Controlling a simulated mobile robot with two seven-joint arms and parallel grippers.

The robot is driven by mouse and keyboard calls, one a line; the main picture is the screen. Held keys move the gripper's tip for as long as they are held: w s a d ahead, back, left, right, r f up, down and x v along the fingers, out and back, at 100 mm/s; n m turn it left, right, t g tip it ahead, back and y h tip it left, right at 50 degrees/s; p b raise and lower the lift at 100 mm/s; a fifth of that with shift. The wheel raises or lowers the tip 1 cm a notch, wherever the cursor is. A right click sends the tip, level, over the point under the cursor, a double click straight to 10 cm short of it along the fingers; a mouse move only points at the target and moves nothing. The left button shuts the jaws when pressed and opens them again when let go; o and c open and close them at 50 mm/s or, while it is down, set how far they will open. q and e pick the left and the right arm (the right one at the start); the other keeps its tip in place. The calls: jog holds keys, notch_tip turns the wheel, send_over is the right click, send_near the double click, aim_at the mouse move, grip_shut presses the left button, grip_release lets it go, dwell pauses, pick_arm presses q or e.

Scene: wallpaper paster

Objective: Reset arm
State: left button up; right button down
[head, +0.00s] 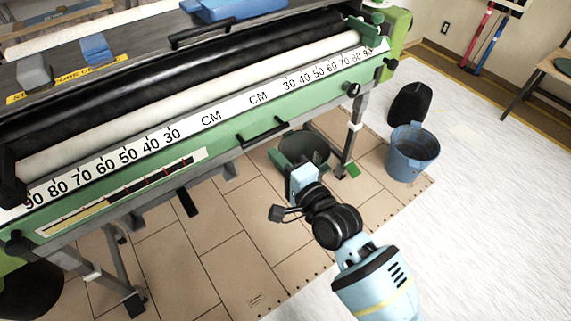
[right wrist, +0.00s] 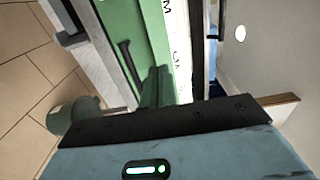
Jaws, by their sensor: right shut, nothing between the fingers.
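My right arm comes in from the bottom right of the head view. Its gripper (head: 282,160) is in front of the green pasting machine's front edge, over the tiled floor. The fingers are shut with nothing between them; in the right wrist view the gripper (right wrist: 157,88) points toward the machine's green front panel. The wallpaper pasting machine (head: 230,132) has a black roller, a white roller and a centimetre scale. My left gripper is not in view.
A dark green bucket (head: 318,150) stands behind my right gripper under the machine. A blue bucket (head: 412,160) stands to the right. The floor at the lower right (head: 480,250) is clear.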

jog(key=shift+v, duration=1.3)
jog(key=shift+f, duration=0.1)
jog(key=s+d+f+n+g+h, duration=0.25)
jog(key=s+d+f, duration=0.25)
jog(key=s+f, duration=0.4)
jog(key=s+d+f+n+g+h, duration=0.1)
jog(key=s+d+f+n+h, duration=0.2)
jog(key=s+f, duration=0.65)
jog(key=s+d+f+n+g+h, duration=0.2)
jog(key=s+d+f+n, duration=0.3)
jog(key=s, duration=0.8)
jog(key=s+d+f+n+g+h, duration=0.1)
jog(key=s+d+n+g, duration=0.15)
jog(key=s+d, duration=0.75)
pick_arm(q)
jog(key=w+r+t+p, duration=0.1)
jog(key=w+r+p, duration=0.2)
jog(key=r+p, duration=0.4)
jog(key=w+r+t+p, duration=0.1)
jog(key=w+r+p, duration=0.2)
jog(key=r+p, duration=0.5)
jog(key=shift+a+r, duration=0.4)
pick_arm(e)
jog(key=w+a+r+t, duration=0.1)
jog(key=w+r, duration=0.1)
jog(key=r, duration=0.6)
jog(key=w+a+r+t, duration=0.1)
jog(key=w+r, duration=0.1)
jog(key=r, duration=0.6)
jog(key=shift+w, duration=0.2)
